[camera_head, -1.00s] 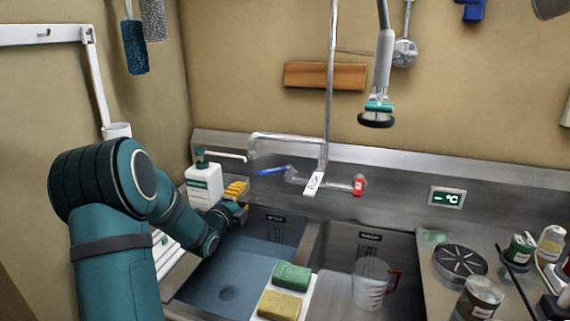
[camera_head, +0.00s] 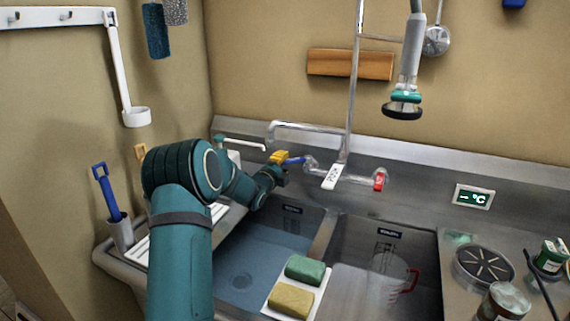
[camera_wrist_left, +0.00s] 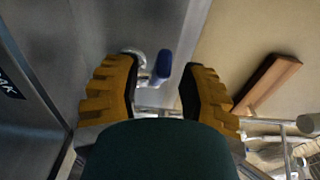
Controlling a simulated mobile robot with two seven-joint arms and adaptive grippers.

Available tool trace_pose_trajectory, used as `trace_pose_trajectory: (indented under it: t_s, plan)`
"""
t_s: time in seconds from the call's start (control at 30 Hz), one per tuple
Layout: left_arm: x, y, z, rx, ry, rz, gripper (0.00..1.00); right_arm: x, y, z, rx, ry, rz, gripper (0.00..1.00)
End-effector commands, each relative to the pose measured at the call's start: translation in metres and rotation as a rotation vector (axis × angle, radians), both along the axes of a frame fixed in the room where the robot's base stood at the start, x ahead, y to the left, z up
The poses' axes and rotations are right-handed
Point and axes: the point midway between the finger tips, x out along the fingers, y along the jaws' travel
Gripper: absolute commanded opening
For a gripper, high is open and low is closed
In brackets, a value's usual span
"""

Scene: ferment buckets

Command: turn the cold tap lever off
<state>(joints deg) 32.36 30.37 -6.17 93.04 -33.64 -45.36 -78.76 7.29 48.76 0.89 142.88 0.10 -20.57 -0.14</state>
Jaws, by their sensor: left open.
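The cold tap lever (camera_head: 295,160) is blue and sticks out to the left of the chrome tap body on the sink's back wall. My left gripper (camera_head: 279,157), with yellow fingers, is at the lever's outer end, which it partly hides. In the left wrist view the left gripper (camera_wrist_left: 161,85) is open, and the blue lever (camera_wrist_left: 162,66) shows in the gap between its fingers, apart from both. The red hot tap lever (camera_head: 379,180) is on the right side of the tap. My right gripper is not in view.
The spout (camera_head: 310,127) arches just above the left gripper. A white tag (camera_head: 333,177) hangs at the tap's middle. Below are the left basin (camera_head: 262,262) and a right basin with a measuring jug (camera_head: 388,270). The soap bottle's pump nozzle (camera_head: 243,143) is close behind my left arm.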

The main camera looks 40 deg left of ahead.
Motion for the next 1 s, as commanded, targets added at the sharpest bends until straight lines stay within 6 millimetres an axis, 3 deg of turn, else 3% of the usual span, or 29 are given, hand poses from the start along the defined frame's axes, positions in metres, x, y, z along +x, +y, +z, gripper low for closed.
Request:
trace_pose_trajectory:
  t_s: [0.2, 0.53, 0.57, 0.67, 1.0]
  plan:
    - [0.016, 0.004, 0.0, 0.0, 0.0, -0.001, 0.41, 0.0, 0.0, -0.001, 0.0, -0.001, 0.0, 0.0]
    - [0.018, 0.005, 0.0, 0.0, 0.0, 0.0, 0.41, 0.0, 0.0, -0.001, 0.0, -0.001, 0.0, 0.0]
    - [0.018, 0.005, 0.0, 0.0, 0.0, 0.0, 0.37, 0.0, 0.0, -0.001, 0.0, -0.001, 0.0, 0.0]
    - [0.018, 0.005, 0.0, 0.0, 0.0, 0.0, 0.02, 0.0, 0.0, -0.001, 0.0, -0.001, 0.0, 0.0]
    - [0.018, 0.005, 0.0, 0.0, -0.001, 0.0, 0.0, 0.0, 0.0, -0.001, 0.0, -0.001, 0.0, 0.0]
